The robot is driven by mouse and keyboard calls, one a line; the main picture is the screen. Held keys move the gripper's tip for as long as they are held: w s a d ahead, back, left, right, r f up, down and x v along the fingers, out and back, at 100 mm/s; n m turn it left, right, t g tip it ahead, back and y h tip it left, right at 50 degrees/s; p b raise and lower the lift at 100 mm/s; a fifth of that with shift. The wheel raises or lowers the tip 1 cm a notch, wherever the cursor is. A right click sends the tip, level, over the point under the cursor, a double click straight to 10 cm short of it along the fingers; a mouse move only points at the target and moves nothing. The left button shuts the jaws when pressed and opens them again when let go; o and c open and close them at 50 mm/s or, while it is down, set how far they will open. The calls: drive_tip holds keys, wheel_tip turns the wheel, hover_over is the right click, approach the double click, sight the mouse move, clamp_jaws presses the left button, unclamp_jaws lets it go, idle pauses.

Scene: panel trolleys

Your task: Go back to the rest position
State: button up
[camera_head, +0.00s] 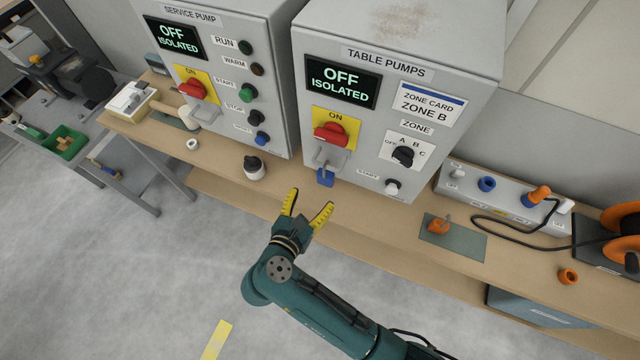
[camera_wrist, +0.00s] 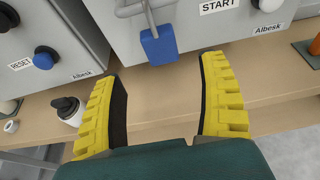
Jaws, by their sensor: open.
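My gripper (camera_head: 306,207) is open and empty, with yellow ridged fingers. It is above the front edge of the wooden bench, in front of the table pumps box (camera_head: 385,95). In the wrist view my gripper (camera_wrist: 160,100) shows its two fingers well apart, with only bench between them. A blue padlock (camera_head: 325,178) hangs from the grey hasp under the red switch on that box. The padlock also shows in the wrist view (camera_wrist: 158,44), beyond the fingertips and apart from them. The box's screen reads OFF ISOLATED.
The service pump box (camera_head: 215,60) stands to the left. A black-and-white bottle (camera_head: 254,168) stands on the bench (camera_head: 375,222) near my gripper. To the right are a green mat (camera_head: 465,243), a socket strip (camera_head: 507,205) and an orange cable reel (camera_head: 620,220). The floor in front is open.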

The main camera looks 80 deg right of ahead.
drive_tip(key=v, duration=0.3)
drive_tip(key=shift+a, duration=0.15)
drive_tip(key=shift+r, duration=0.1)
